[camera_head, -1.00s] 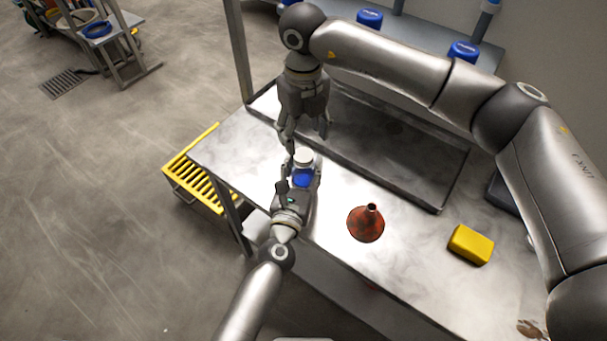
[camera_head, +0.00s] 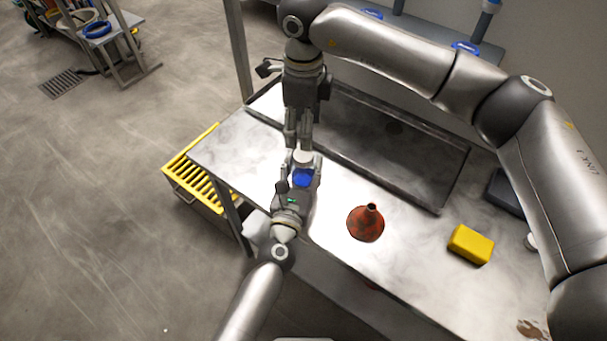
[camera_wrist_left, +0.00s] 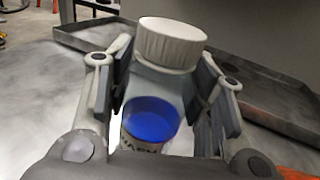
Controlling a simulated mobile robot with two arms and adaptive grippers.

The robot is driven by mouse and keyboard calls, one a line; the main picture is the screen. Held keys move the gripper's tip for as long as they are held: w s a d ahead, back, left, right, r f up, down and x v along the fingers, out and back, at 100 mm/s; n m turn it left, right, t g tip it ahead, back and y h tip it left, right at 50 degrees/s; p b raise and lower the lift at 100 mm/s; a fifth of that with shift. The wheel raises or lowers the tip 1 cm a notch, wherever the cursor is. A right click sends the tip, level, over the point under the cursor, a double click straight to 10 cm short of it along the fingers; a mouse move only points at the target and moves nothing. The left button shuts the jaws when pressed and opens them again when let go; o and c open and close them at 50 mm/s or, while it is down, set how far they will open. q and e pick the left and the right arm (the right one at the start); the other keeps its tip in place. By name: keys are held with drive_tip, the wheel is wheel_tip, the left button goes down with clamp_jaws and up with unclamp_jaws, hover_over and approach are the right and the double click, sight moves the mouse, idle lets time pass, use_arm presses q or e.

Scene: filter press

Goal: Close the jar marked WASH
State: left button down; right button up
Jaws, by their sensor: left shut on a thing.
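The jar (camera_head: 303,177), with a white lid on top and blue in its body, stands upright near the bench's left end. In the left wrist view the jar (camera_wrist_left: 152,120) carries a partly hidden dark-lettered label, and its white lid (camera_wrist_left: 171,43) sits at the neck; I cannot tell how tightly. My left gripper (camera_head: 300,180) is shut around the jar's body, one finger on each side. My right gripper (camera_head: 299,143) points down just above the lid. Its fingertips are near or at the lid's far edge; contact and finger gap are unclear.
A red-brown funnel (camera_head: 366,224) and a yellow block (camera_head: 470,244) stand on the bench to the right. A shallow dark metal tray (camera_head: 440,205) lies behind the jar. A yellow slatted rack (camera_head: 195,172) is beside the bench's left end. Bench around the funnel is clear.

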sight(303, 154)
wheel_tip(303, 154, down, 8)
drive_tip(key=shift+f, duration=0.1)
idle(0.4)
drive_tip(key=c, duration=1.1)
drive_tip(key=o, duration=1.2)
wheel_tip(303, 154, up, 12)
drive_tip(key=shift+r, duration=0.1)
